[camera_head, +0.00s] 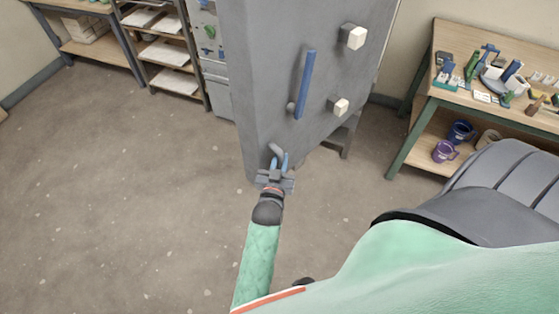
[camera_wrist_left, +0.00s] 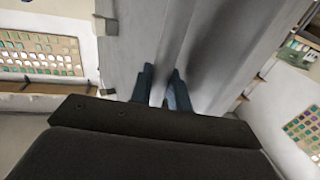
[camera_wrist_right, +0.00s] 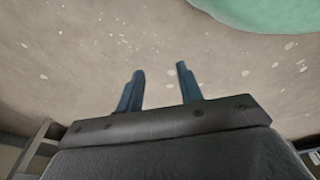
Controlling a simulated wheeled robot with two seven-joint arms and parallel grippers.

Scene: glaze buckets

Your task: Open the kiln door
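The kiln (camera_head: 245,80) is a tall grey box at the top middle of the head view. Its door face (camera_head: 330,75) carries a long blue handle (camera_head: 306,85) and two pale square knobs. I cannot tell whether the door stands ajar. My left gripper (camera_head: 279,160) is below the handle, near the kiln's lower front corner, by a small grey curved piece (camera_head: 276,149). In the left wrist view its fingers (camera_wrist_left: 163,88) are a little apart, with grey surface behind them and no handle between them. My right gripper (camera_wrist_right: 160,82) is open and empty above the floor.
A workbench (camera_head: 428,112) with tools stands at the right, with blue and purple buckets (camera_head: 445,150) on its lower shelf. A shelf rack (camera_head: 165,55) stands behind, left of the kiln. The floor (camera_head: 120,190) at the left is clear.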

